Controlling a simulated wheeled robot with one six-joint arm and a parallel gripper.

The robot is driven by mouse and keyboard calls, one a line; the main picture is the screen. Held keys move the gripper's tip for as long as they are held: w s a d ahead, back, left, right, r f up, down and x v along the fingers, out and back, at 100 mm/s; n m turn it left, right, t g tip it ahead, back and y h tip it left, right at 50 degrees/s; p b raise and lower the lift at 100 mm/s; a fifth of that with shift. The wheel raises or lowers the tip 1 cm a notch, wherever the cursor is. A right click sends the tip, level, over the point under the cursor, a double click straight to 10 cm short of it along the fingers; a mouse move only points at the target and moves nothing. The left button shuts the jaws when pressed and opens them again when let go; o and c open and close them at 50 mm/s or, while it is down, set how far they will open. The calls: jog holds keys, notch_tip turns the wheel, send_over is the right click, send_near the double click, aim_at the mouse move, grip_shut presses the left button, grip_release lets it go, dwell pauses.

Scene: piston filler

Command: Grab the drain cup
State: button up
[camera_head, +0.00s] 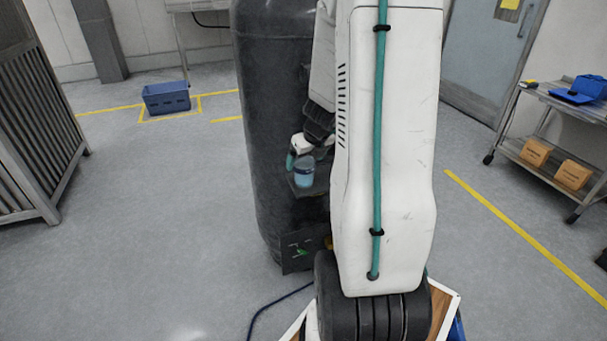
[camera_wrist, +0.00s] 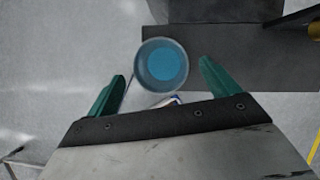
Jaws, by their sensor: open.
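The drain cup (camera_head: 304,172) is a clear bluish cup on a small dark shelf (camera_head: 318,187) at the front of a tall dark tank. In the wrist view the cup (camera_wrist: 161,64) is seen from above, with a bright blue round inside. My gripper (camera_wrist: 160,80) is open, with one green finger to the left of the cup and one to the right. The fingers are apart from the cup in the picture, and the cup lies between and slightly beyond their tips. In the head view my gripper (camera_head: 291,160) is beside the cup, partly hidden by my arm.
The tall dark tank (camera_head: 270,120) stands right behind the shelf. A blue crate (camera_head: 166,98) sits on the floor at the back left. A metal cart (camera_head: 560,100) with boxes is at the right. The grey floor left of the tank is clear.

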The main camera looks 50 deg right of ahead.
aim_at(304, 166)
jog(key=x, duration=0.4)
jog(key=shift+d+f, duration=0.15)
jog(key=shift+f, duration=0.2)
jog(key=c, duration=1.1)
jog(key=shift+o, duration=0.2)
jog(key=shift+r, duration=0.1)
